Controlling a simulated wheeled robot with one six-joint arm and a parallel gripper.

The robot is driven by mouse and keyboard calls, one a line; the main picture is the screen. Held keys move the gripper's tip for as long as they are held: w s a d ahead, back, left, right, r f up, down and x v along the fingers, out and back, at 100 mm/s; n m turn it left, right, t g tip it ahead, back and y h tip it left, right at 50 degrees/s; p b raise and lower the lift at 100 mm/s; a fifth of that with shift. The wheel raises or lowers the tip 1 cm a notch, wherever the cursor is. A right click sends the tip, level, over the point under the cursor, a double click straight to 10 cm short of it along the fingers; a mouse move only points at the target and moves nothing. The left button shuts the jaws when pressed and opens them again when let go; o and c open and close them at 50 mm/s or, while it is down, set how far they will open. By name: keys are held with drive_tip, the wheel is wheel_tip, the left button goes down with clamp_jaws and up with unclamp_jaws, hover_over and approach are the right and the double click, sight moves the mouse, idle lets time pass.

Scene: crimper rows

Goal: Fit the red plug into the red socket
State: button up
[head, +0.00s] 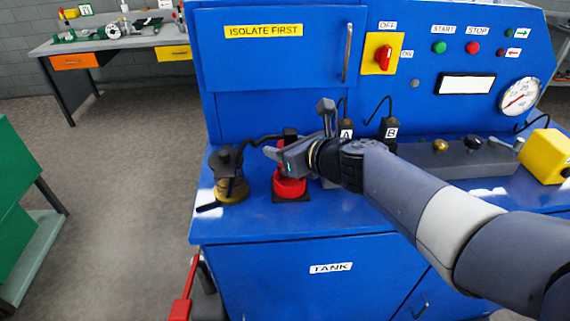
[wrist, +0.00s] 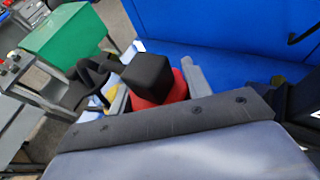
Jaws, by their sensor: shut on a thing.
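The red plug (head: 280,176) has a black block on top and stands upright right at the red socket (head: 290,190), a ring on a dark square base on the blue bench. My gripper (head: 288,157) is shut on the plug, coming in from the right and covering part of it. In the wrist view the plug's red body (wrist: 179,88) and black top sit between my two fingers (wrist: 157,88). The plug's lower end is hidden, so I cannot tell how deep it sits in the socket.
A black plug stands in a yellow-brown socket (head: 232,192) just left. Black connectors marked A and B (head: 390,130) stand behind to the right. A grey block with knobs (head: 455,160) and a yellow box (head: 546,156) are farther right. The blue panel (head: 270,110) rises behind.

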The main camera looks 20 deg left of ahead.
drive_tip(key=shift+f+b, duration=0.5)
drive_tip(key=shift+f, duration=1)
drive_tip(key=shift+f, duration=0.2)
drive_tip(key=o, duration=1.2)
drive_tip(key=shift+r, duration=0.1)
drive_tip(key=shift+d+r, duration=0.1)
drive_tip(key=shift+r, duration=0.1)
drive_tip(key=p+v, duration=0.1)
drive_tip(key=v, duration=1)
drive_tip(key=shift+s+d+r, duration=0.2)
drive_tip(key=shift+s+d, duration=0.05)
drive_tip(key=shift+d, duration=0.05)
drive_tip(key=shift+a+f, duration=0.1)
